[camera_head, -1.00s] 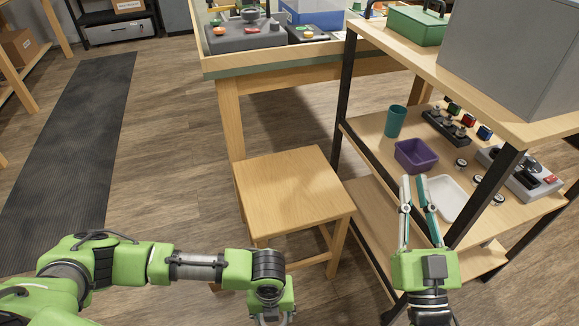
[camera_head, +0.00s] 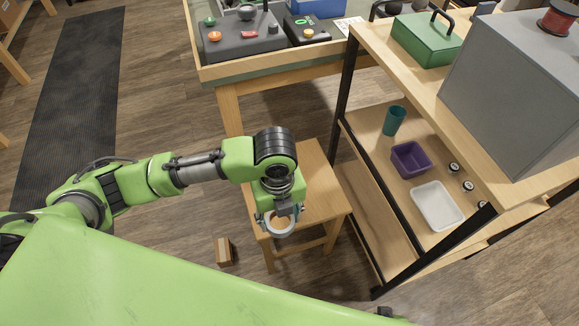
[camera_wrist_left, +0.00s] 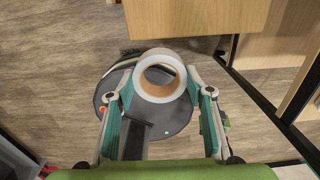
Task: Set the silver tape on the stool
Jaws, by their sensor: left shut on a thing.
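My left gripper (camera_head: 281,226) is shut on the silver tape (camera_head: 279,222), a pale roll with an open middle. The left wrist view shows the tape (camera_wrist_left: 160,76) between the two fingertips (camera_wrist_left: 160,90), its core tan. The wooden stool (camera_head: 322,192) stands under and behind the left hand, which hides part of its seat. In the wrist view the stool seat (camera_wrist_left: 195,16) lies at the top edge, and the floor shows around the tape. The tape appears held near the stool's front edge, apart from the seat. My right gripper is out of view.
A shelf unit stands right of the stool, with a teal cup (camera_head: 394,121), purple bin (camera_head: 410,159) and white tray (camera_head: 437,207). A workbench (camera_head: 285,71) stands behind. A small block (camera_head: 223,251) lies on the floor. The visible seat is bare.

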